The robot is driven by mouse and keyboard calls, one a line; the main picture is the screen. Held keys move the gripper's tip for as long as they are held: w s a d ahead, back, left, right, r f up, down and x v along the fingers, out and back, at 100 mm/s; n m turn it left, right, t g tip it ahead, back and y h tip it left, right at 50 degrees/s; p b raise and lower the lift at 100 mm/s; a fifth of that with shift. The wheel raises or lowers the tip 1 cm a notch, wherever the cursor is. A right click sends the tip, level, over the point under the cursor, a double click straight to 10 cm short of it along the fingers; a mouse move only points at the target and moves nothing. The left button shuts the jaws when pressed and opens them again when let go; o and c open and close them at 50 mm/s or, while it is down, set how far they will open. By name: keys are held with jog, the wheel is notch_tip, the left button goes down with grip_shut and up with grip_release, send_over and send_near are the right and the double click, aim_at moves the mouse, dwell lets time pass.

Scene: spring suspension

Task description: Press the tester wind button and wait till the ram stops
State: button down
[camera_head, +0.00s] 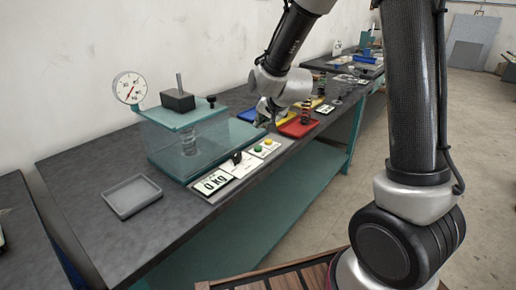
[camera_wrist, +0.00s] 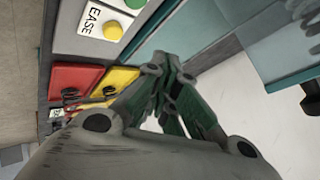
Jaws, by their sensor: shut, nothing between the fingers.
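The tester stands on the bench with a clear tank (camera_head: 185,155), a dark block on top (camera_head: 178,100) and a coil spring (camera_head: 190,143) inside. Its front panel has a green button (camera_head: 258,148) and a yellow button (camera_head: 268,141). In the wrist view, the yellow button (camera_wrist: 112,31) sits by a label ending in "EASE", and the green button (camera_wrist: 135,3) is cut by the top edge. My gripper (camera_head: 262,119) is shut and empty near the panel's far end. In the wrist view its fingers (camera_wrist: 165,72) appear apart from both buttons.
A dial gauge (camera_head: 130,88) stands left of the block, and a display (camera_head: 213,182) reads 0 kg. A grey tray (camera_head: 132,196) lies at front left. A red tray (camera_head: 299,127) with a spring (camera_head: 306,112), and blue and yellow trays, lie near my gripper.

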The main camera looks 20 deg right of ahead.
aim_at(261, 147)
jog(key=shift+f, duration=3.05)
jog(key=shift+f, duration=0.15)
jog(key=shift+f, duration=0.25)
